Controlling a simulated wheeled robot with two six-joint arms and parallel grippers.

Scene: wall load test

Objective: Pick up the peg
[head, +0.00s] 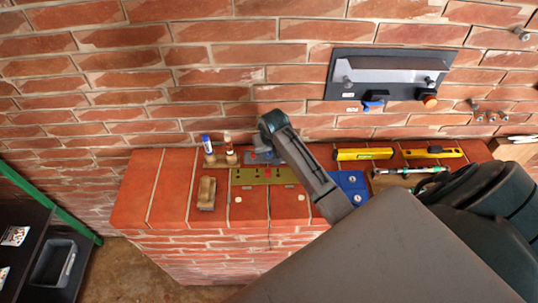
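I cannot tell for sure which thing is the peg. Small peg-like pieces are a grey stub (520,34) on the brick wall at the upper right and an orange-brown round piece (430,101) at the lower right of a dark wall panel (388,94). My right gripper (272,122) reaches in from the lower right over the brick ledge (158,190), its tip near the ledge's back edge and the wall. It hides part of what lies under it. Its finger gap is not clear, and no held object shows. My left gripper is not in view.
On the ledge stand a blue-capped marker (207,147), a brown-topped one (229,145) and a wooden block (206,193). An olive strip (246,177), a blue plate (351,183) and two yellow levels (364,154) (432,152) lie rightward. A dark shelf (25,222) stands left.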

